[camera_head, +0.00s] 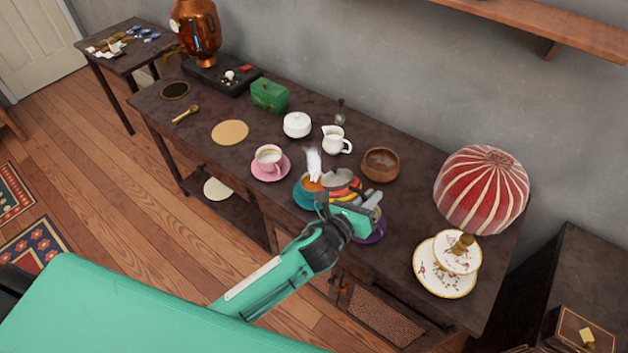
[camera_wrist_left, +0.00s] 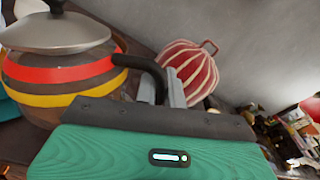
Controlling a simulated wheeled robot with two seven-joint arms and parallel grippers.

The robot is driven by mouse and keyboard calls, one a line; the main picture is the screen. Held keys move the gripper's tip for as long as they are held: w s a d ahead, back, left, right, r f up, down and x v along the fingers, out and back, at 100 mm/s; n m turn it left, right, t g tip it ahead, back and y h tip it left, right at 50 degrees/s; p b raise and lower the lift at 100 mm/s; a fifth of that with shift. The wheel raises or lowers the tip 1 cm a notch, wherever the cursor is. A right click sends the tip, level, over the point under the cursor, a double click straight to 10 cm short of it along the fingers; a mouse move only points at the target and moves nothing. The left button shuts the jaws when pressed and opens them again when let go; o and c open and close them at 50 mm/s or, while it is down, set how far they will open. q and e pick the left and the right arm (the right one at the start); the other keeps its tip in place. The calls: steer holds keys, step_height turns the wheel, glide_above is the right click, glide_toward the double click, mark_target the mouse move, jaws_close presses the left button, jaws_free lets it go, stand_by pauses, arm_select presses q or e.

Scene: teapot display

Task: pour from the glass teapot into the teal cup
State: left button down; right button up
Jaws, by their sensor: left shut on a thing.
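The glass teapot (camera_head: 345,193) has a grey lid, red and yellow bands and a black handle. It also shows at the left of the left wrist view (camera_wrist_left: 70,72). My left gripper (camera_head: 366,205) is shut on its handle, on the right side of the pot. The teal cup (camera_head: 303,197) is just left of the pot and partly hidden by it. Something orange shows inside the cup, and a white wisp rises above it. I cannot tell whether the pot is tilted or whether liquid is flowing. My right gripper is not in view.
A purple saucer (camera_head: 374,236) is partly hidden below my left gripper. A pink cup (camera_head: 268,158) stands to the left. A white creamer (camera_head: 335,141) and brown bowl (camera_head: 380,165) stand behind.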

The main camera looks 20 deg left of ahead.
mark_target(344, 197)
arm_select(q)
steer(key=shift+r, duration=0.15)
steer(key=shift+s+d+f+m+t+b, duration=0.6)
steer(key=shift+s+d+f+m+b, duration=1.15)
steer(key=shift+m+b, duration=0.75)
steer(key=a+n+y, duration=0.1)
steer(key=a, duration=0.2)
steer(key=s+a+r+n+y, duration=0.1)
steer(key=a, duration=0.3)
steer(key=s+a+r+t+y, duration=0.1)
steer(key=a, duration=0.2)
steer(key=shift+s+a+r+n+p, duration=0.15)
steer(key=shift+s+a+n+p, duration=0.15)
steer(key=shift+a+n, duration=0.1)
steer(key=s+a+r+n+y, duration=0.1)
steer(key=s+a+r+y, duration=0.1)
steer(key=a, duration=0.4)
steer(key=s+a+r+n+y, duration=0.1)
steer(key=s+a+r+y, duration=0.1)
steer(key=a, duration=0.3)
steer(key=shift+s+a+r, duration=0.3)
steer(key=shift+s+a, duration=0.1)
steer(key=shift+s, duration=0.1)
